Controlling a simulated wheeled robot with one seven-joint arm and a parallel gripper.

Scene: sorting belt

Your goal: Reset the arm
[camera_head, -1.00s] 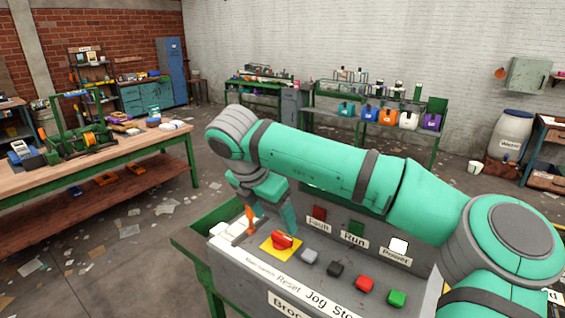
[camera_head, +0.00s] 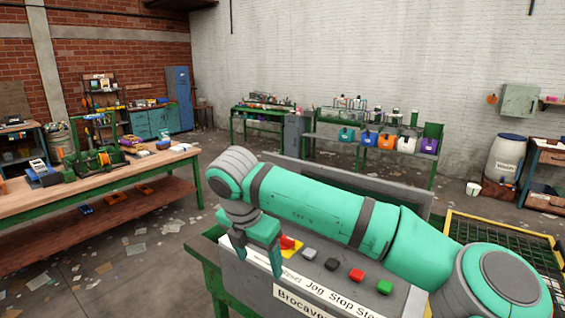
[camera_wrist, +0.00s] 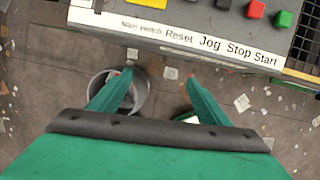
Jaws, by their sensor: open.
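My arm (camera_head: 320,208) stretches across the lower middle of the head view, over the control panel. My gripper (camera_head: 258,262) hangs down at its left end, in front of the panel's front edge. In the wrist view my gripper (camera_wrist: 160,98) is open, its two green fingers apart with nothing between them but floor. The panel (camera_head: 262,283) carries a red switch on a yellow plate (camera_head: 290,244), a grey button (camera_head: 310,254), a dark button (camera_head: 331,264), a red button (camera_head: 357,275) and a green button (camera_head: 385,287). Labels below read Reset, Jog, Stop, Start.
A grey round bin (camera_wrist: 139,92) stands on the floor below my gripper. A long wooden workbench (camera_head: 110,175) stands at the left. A green bench with several coloured bins (camera_head: 370,138) stands along the back wall. A yellow-edged mesh (camera_head: 505,240) lies right of the panel.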

